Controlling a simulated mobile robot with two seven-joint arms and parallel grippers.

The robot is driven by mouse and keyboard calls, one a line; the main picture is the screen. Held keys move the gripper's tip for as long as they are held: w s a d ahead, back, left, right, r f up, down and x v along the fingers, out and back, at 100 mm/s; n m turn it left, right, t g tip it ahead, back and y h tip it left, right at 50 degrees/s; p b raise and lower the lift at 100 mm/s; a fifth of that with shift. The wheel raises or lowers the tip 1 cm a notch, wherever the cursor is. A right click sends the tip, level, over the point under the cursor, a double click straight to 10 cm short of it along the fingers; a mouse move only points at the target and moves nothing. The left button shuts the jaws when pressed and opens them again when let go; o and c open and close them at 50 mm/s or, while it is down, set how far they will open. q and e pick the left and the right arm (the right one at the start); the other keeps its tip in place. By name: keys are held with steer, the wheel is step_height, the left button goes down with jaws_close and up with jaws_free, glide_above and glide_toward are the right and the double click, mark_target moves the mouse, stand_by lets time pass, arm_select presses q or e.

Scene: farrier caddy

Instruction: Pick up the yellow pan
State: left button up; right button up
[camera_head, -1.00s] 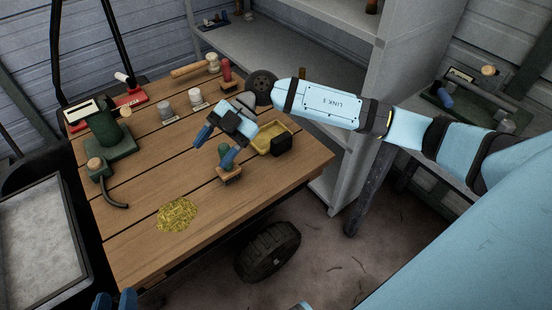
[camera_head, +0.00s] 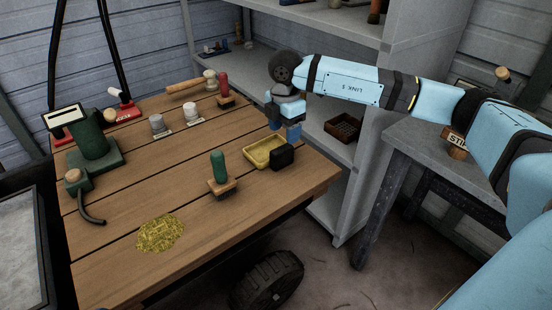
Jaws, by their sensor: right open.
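The yellow pan (camera_head: 262,151) is a shallow tray on the wooden table near its right edge. My left gripper is out of view.
A green-handled stamp or brush (camera_head: 218,172) stands left of the pan. A yellow granular pile (camera_head: 160,233) lies near the front. Behind are a red-handled tool (camera_head: 224,91) and small grey pots (camera_head: 158,125). Grey shelving (camera_head: 405,60) stands close beyond the table's right edge.

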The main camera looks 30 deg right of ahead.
mark_target(282, 148)
steer(key=shift+f, duration=0.4)
steer(key=shift+f+b, duration=0.3)
steer(key=shift+f, duration=0.2)
steer(key=f+b, duration=0.1)
steer(key=f, duration=0.3)
steer(key=shift+w+a+f+b, duration=0.15)
steer(key=shift+w+a+b, duration=0.05)
steer(key=shift+b, duration=0.15)
jaws_close()
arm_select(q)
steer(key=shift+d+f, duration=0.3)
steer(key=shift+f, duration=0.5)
arm_select(e)
steer(key=shift+r, duration=0.2)
step_height(282, 148, up, 6)
steer(key=shift+r+p, duration=0.25)
steer(key=shift+p, duration=0.95)
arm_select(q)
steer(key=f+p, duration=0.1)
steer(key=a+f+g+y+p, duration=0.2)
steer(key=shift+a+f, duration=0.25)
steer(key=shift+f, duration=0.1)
arm_select(e)
step_height(282, 148, up, 13)
steer(key=shift+r, duration=0.15)
